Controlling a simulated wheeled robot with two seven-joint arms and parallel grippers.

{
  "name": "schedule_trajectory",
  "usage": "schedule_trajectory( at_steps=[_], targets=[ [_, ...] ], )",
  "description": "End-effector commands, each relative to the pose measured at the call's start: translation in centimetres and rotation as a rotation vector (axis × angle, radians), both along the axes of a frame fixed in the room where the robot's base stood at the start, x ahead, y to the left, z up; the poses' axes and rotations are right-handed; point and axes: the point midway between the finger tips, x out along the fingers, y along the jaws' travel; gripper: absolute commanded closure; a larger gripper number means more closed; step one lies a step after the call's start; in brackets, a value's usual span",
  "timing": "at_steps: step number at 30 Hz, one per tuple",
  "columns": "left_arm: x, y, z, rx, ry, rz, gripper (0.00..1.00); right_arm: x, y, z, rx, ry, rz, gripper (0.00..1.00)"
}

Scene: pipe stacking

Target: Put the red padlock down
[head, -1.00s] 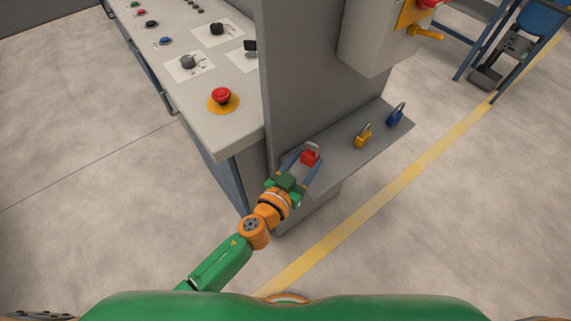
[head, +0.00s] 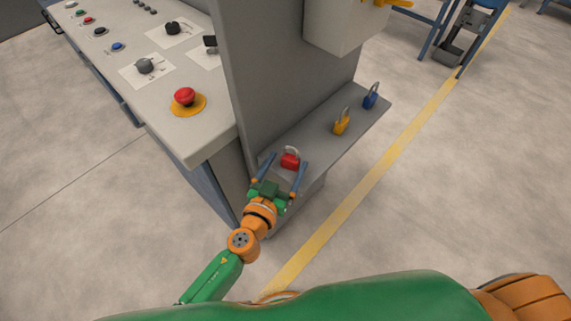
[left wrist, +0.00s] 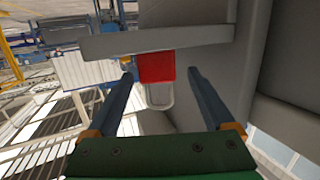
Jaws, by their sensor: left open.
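The red padlock (head: 290,161) stands on the grey shelf (head: 318,138), near its close left end, with its shackle up. My left gripper (head: 286,165) is open, with one finger on each side of the padlock. In the left wrist view the picture is turned over: the red body (left wrist: 156,67) meets the shelf edge (left wrist: 150,42) and the pale shackle points down. Gaps show between the padlock and both fingers of the left gripper (left wrist: 160,75). My right gripper is not in view.
A yellow padlock (head: 341,122) and a blue padlock (head: 371,96) stand farther along the shelf. A grey upright panel (head: 270,80) rises behind the shelf. A control desk (head: 190,130) with a red button (head: 185,96) is on the left. Open floor lies to the right.

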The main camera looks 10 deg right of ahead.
Motion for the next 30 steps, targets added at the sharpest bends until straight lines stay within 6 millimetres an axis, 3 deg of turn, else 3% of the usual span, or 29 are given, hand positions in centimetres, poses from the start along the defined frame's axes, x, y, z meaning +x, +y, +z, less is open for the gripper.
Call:
schedule_trajectory(
  at_steps=[5, 16, 24, 26, 27, 29, 30],
  targets=[
    [-0.9, 0.5, 0.5, 0.000, 0.001, 0.000, 0.13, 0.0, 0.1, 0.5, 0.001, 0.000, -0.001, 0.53],
    [-8.9, 5.1, 1.4, -0.001, 0.003, 0.000, 0.13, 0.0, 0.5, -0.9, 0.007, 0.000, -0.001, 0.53],
    [-10.3, 6.0, 2.0, 0.001, 0.000, 0.001, 0.13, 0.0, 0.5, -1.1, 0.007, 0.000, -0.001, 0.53],
    [-10.1, 6.3, 0.5, 0.029, 0.028, 0.009, 0.13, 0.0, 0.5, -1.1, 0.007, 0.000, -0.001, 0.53],
    [-9.9, 7.0, -1.8, 0.072, 0.072, 0.024, 0.13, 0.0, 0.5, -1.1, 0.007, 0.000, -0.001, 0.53],
    [-9.9, 9.1, -7.4, 0.171, 0.184, 0.059, 0.13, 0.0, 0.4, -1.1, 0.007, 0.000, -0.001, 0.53],
    [-10.5, 11.2, -12.0, 0.247, 0.287, 0.090, 0.13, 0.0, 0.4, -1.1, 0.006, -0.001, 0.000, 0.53]
  ],
)
